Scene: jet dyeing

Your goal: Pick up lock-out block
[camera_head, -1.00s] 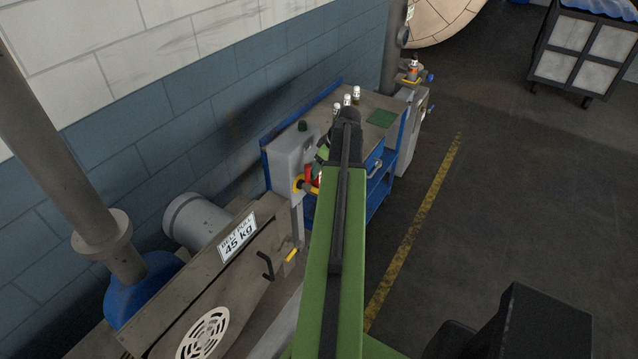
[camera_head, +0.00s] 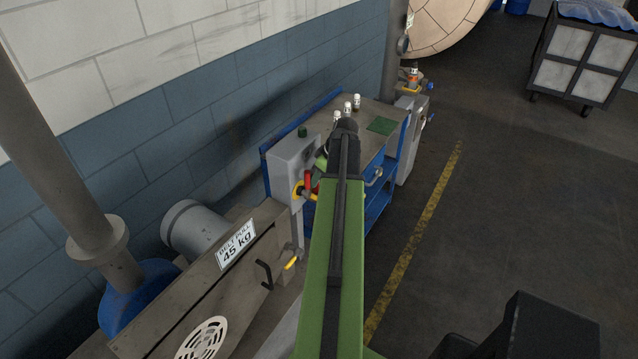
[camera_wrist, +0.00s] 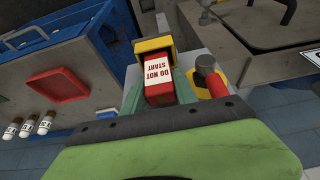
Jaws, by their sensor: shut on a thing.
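The lock-out block is a red block with a white "DO NOT START" label (camera_wrist: 158,88), seen in the middle of the wrist view. Its far end is at a yellow bracket (camera_wrist: 153,44); I cannot tell whether it still sits inside. My gripper (camera_wrist: 157,97) is shut on the block, with green fingers at its left and right sides. In the head view, my gripper is mostly hidden behind my arm, in front of the grey control box (camera_head: 292,162). A red handle on a yellow plate (camera_wrist: 211,80) stands just right of the block in the wrist view.
A machine with a "45 kg" sign (camera_head: 236,243) is at lower left.

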